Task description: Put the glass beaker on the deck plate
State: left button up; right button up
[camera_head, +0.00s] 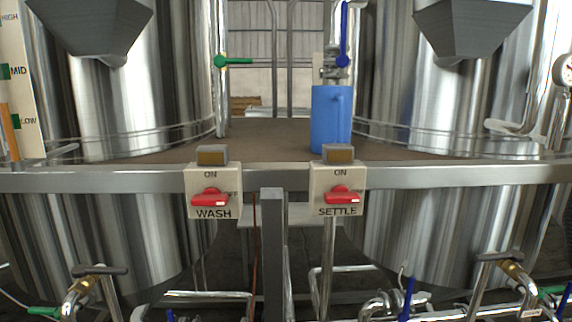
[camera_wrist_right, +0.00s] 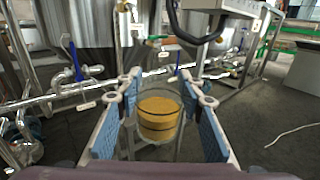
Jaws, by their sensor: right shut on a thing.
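The glass beaker (camera_wrist_right: 159,118) shows in the right wrist view, with yellow-orange contents and dark rings around its clear wall. My right gripper (camera_wrist_right: 160,86) has its blue-padded fingers on both sides of it and is shut on it. The beaker looks upright. The deck plate (camera_head: 265,135) is the brown flat surface between the two tanks in the head view, behind the front rail. Neither gripper shows in the head view, and my left gripper is in no view.
A blue jug (camera_head: 327,122) stands on the right part of the deck plate; the plate's middle is clear. Steel tanks (camera_head: 120,90) flank it. The front rail (camera_head: 120,178) carries the WASH switch box (camera_head: 213,190) and SETTLE switch box (camera_head: 337,190). Pipes and valves run below.

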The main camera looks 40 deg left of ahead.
aim_at(270, 155)
jog(key=k+u, duration=0.1)
jog(key=u, duration=0.35)
jog(key=k+u, duration=0.15)
jog(key=u, duration=0.35)
